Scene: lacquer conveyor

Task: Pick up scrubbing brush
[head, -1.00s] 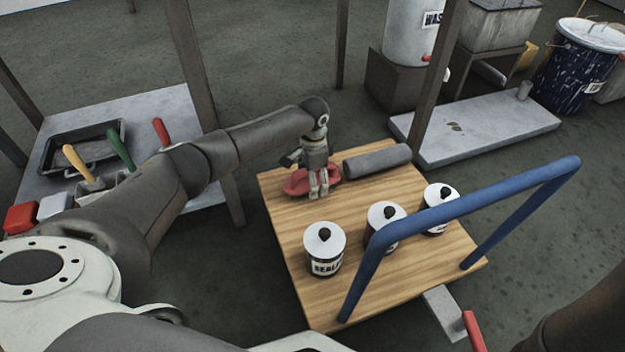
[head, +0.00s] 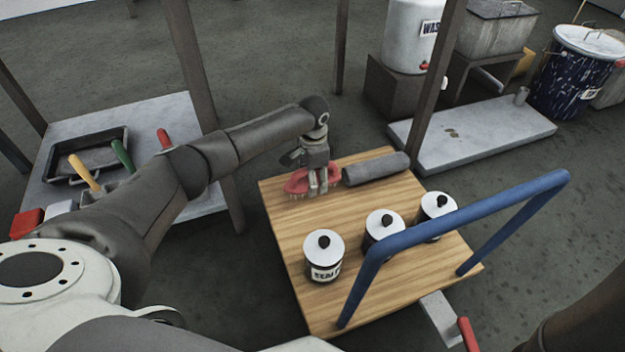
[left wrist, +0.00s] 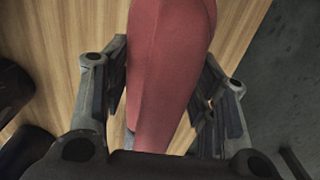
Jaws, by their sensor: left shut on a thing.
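The scrubbing brush (head: 297,183) has a red body, with pale bristles just showing below it. It is at the far left of the wooden cart top (head: 290,235). My left gripper (head: 318,189) points down over it and is shut on its body. In the left wrist view the red brush body (left wrist: 170,75) lies between the two fingers of my left gripper (left wrist: 166,95), with wood behind it. The fingers hide part of the brush in the head view. It looks very slightly above the wood, but the gap is hard to judge. My right gripper is out of view.
A grey roll (head: 376,168) lies just right of the brush. Several lidded cans, one of them the front can (head: 324,262), stand nearer on the cart. A blue handle (head: 470,222) rises at the right. A side table (head: 75,140) with tools is at the left.

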